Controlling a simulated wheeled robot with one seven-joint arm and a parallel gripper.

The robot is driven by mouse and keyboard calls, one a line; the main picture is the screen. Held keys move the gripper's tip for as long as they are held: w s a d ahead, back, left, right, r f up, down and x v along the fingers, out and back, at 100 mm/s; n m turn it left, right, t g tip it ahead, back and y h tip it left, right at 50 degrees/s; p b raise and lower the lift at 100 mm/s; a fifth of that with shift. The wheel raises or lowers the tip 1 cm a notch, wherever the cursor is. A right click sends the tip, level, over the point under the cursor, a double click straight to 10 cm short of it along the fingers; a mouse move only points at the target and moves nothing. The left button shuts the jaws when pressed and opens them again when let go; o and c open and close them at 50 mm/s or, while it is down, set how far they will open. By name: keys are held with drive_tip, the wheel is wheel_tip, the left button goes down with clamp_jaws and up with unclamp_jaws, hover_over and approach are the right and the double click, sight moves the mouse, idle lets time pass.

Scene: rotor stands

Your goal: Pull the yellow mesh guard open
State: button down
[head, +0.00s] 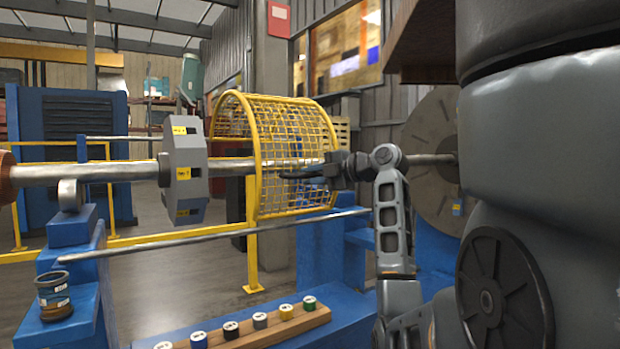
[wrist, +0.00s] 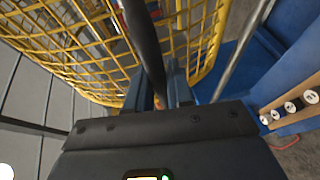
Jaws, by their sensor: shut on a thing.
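The yellow mesh guard (head: 290,150) is a curved half-cylinder cage around the steel shaft in the head view. Its yellow mesh (wrist: 70,45) fills the upper part of the wrist view. My gripper (head: 322,171) is at the guard's right side, level with the shaft. In the wrist view my gripper (wrist: 160,98) is shut on a dark bar (wrist: 145,45), which runs up beside the mesh and looks like the guard's handle. The bar's joint to the guard cannot be made out, and the wrist housing hides part of the grip.
A steel shaft (head: 90,172) carries a grey hub (head: 187,168) left of the guard. A thin rod (head: 190,240) runs below it. Several small spools stand on a wooden strip (head: 280,327) on the blue frame. A tin (head: 54,295) stands at left. A large disc (head: 430,150) is behind my arm.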

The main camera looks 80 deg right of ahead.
drive_tip(key=c, duration=1.1)
unclamp_jaws()
drive_tip(key=b+v, duration=0.1)
drive_tip(key=v, duration=0.7)
drive_tip(key=shift+f, duration=0.1)
